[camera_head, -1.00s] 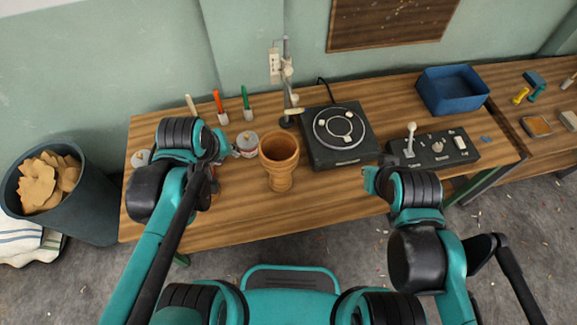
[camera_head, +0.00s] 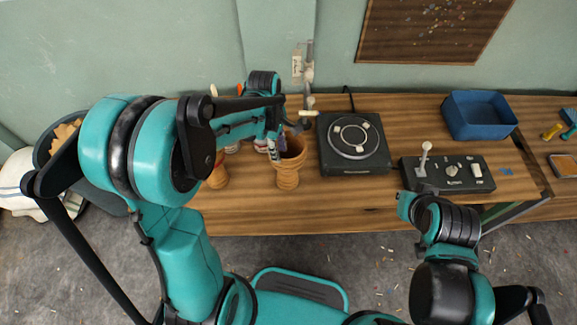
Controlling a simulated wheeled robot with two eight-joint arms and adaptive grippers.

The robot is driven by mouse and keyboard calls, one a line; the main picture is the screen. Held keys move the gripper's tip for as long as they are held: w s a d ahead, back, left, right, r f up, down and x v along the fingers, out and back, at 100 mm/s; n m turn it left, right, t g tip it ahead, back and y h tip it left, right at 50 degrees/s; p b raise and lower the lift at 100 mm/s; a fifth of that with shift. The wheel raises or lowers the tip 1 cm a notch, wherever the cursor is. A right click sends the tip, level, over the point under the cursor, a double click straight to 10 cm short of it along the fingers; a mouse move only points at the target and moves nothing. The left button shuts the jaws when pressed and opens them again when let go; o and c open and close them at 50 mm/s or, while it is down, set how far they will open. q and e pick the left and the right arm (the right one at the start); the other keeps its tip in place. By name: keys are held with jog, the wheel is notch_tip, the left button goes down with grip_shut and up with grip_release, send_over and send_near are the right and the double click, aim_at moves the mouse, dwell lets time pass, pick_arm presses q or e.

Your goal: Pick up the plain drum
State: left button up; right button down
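A wooden goblet drum (camera_head: 288,178) stands upright on the workbench, its open mouth up. A second wooden goblet-shaped thing (camera_head: 218,177) stands to its left, mostly hidden behind my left arm; I cannot make out its surface, so I cannot tell which is plain. My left gripper (camera_head: 277,148) points down at the left rim of the nearer drum and overlaps its mouth. Whether its fingers touch the rim, or how wide they stand, is unclear. My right gripper (camera_head: 404,204) is at the bench's front edge, away from both drums; its fingers are mostly hidden.
A black turntable-like device (camera_head: 353,157) is just right of the drum. A control box with a lever (camera_head: 450,174) and a blue bin (camera_head: 479,115) are farther right. A stand (camera_head: 307,85) rises behind. Bare bench (camera_head: 335,205) lies in front.

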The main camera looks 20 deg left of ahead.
aim_at(287, 164)
pick_arm(q)
jog(key=f, duration=0.1)
jog(key=f+b, duration=0.1)
jog(key=f, duration=0.2)
jog(key=shift+s+d+b, duration=0.25)
jog(key=shift+s+b, duration=0.05)
jog(key=shift+b, duration=0.05)
jog(key=shift+f, duration=0.4)
jog(key=shift+r, duration=0.1)
grip_shut()
